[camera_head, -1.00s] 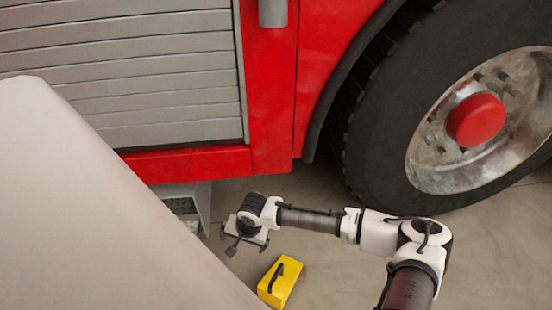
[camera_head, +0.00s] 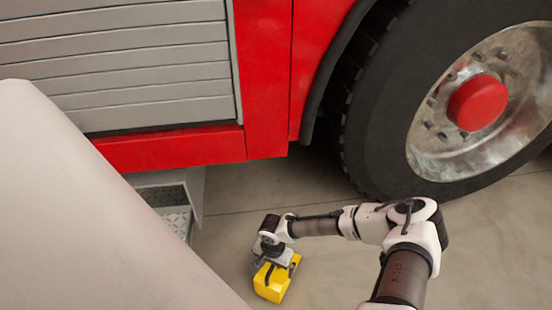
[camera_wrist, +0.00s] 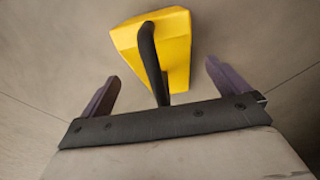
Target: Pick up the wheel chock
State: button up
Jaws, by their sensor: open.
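The wheel chock (camera_head: 271,287) is a yellow block with a black handle, lying on the floor in front of the red truck. My gripper (camera_head: 266,273) is at the chock in the head view and partly covers its upper end. In the wrist view the chock (camera_wrist: 172,48) is at the top middle, with its black handle (camera_wrist: 152,62) running down toward the gripper base. My gripper (camera_wrist: 165,85) is open there, one finger on each side of the handle. The fingers are apart from the handle. I cannot tell the exact height of the fingertips over it.
The truck's large wheel (camera_head: 450,110) stands at the right, behind my arm. A metal step (camera_head: 176,205) hangs under the red body at the left. A large pale surface (camera_head: 80,220) fills the lower left. The floor (camera_head: 325,270) right of the chock is clear.

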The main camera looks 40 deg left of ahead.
notch_tip(320, 180, down, 4)
jog(key=shift+d+r+b, duration=0.1)
jog(key=shift+b, duration=0.6)
jog(key=shift+r, duration=0.1)
jog(key=c, duration=1.8)
